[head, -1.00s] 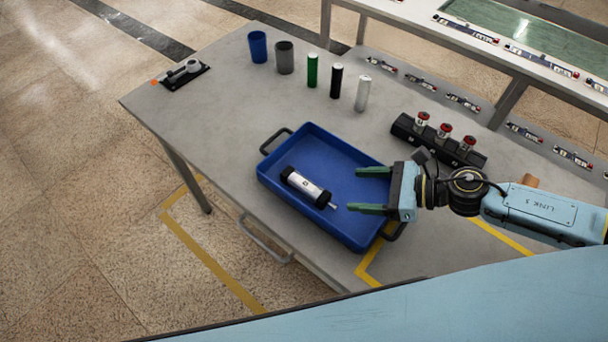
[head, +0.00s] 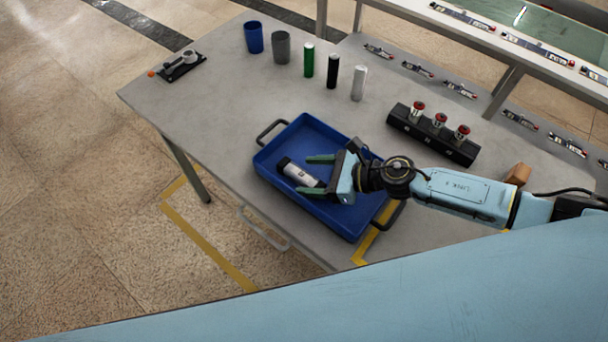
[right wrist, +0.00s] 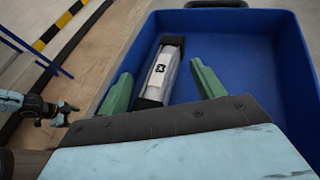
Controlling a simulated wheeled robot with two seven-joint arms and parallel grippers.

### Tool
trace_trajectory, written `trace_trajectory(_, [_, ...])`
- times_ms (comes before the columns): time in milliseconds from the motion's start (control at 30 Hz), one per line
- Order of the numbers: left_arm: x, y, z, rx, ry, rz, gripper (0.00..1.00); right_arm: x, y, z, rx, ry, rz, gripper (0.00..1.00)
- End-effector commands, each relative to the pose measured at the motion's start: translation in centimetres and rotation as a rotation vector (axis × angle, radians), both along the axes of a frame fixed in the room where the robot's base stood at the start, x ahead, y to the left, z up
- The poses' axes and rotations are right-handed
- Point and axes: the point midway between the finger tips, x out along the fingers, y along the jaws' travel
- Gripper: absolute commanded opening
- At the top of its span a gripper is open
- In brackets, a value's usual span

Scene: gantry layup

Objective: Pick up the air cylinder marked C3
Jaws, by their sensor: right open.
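An air cylinder (head: 296,172) with a silver body and black end caps lies in the blue tray (head: 347,232). In the right wrist view the cylinder (right wrist: 162,68) bears a small dark mark that I cannot read. My right gripper (head: 306,174) is open over the tray, its green fingers on either side of the cylinder. In the right wrist view the cylinder lies between the fingers, closer to the left one. A blue arm with a dark end, apparently my left gripper (right wrist: 62,112), shows small at the left of the right wrist view.
A black block with red-topped pieces (head: 432,134) stands right of the tray. Behind are a blue cup (head: 254,37), a grey cup (head: 281,47) and green, black and white cylinders (head: 332,71).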

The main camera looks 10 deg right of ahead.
Motion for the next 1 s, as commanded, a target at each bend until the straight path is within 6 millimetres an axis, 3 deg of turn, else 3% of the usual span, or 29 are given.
trace_trajectory(100, [-0.3,0.0,0.0,0.001,0.005,0.000,0.76,-0.1,0.0,0.0,0.000,0.000,0.001,0.68])
trace_trajectory(600, [-0.4,0.1,0.0,0.001,0.007,0.002,0.76,-0.1,-0.1,-0.1,-0.002,0.001,0.000,0.02])
trace_trajectory(867, [-0.4,0.1,0.0,0.001,0.007,0.002,0.76,0.0,-0.1,0.1,-0.001,0.000,0.000,0.00])
trace_trajectory(1000, [-0.4,0.1,0.9,0.001,0.007,0.002,0.76,0.1,-0.2,1.8,-0.003,-0.004,0.001,0.00])
